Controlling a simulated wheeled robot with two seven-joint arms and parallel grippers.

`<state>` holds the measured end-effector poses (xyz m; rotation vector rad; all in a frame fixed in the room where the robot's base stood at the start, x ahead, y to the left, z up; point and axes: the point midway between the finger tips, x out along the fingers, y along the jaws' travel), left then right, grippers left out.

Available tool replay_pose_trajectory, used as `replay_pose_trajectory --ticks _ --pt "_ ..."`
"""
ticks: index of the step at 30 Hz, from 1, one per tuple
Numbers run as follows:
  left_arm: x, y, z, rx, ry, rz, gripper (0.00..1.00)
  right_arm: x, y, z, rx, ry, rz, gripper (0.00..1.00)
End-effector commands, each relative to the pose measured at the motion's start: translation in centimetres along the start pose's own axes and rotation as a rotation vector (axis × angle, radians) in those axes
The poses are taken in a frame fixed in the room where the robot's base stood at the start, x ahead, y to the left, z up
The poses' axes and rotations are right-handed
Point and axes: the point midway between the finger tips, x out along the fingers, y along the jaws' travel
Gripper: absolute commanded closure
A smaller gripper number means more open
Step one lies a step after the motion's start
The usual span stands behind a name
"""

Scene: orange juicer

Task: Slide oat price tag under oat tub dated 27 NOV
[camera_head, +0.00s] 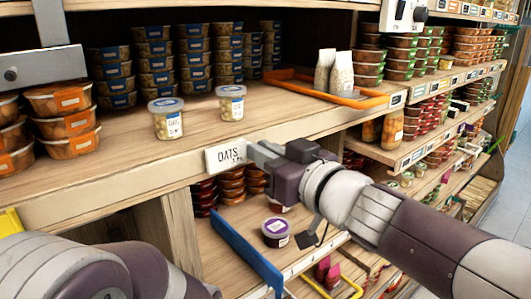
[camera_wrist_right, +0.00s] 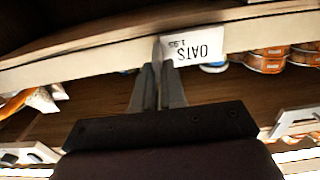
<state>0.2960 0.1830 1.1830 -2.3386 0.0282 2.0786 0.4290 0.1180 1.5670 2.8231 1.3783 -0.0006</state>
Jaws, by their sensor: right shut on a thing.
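The white price tag (camera_head: 226,154) reads "OATS" and is in front of the shelf's front edge. My right gripper (camera_head: 258,152) is shut on the tag's right end. In the right wrist view, the tag (camera_wrist_right: 200,48) appears upside down, reading "OATS 1.95", at the tips of the closed fingers (camera_wrist_right: 160,70). Two clear oat tubs with blue lids stand upright on the shelf above the tag: a left tub (camera_head: 166,118) and a right tub (camera_head: 231,102). Their dates are too small to read. My left gripper is out of view; only part of my left arm shows at bottom left.
Orange-packed tubs (camera_head: 67,118) are stacked at left, and dark blue-labelled tubs (camera_head: 155,60) stand behind. The shelf (camera_head: 275,112) is clear around the oat tubs. A purple-lidded tub (camera_head: 275,231) is below.

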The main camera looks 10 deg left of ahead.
Motion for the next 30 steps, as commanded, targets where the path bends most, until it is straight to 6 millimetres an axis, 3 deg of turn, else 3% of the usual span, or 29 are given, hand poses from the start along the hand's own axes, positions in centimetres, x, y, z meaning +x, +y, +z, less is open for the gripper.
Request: replay_pose_trajectory --ticks 24,30 --pt "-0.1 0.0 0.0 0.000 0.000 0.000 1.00 0.0 0.1 0.0 0.000 -0.001 0.000 1.00" --pt "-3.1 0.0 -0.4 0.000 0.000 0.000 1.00 0.1 3.3 -0.7 0.000 -0.006 0.006 1.00"
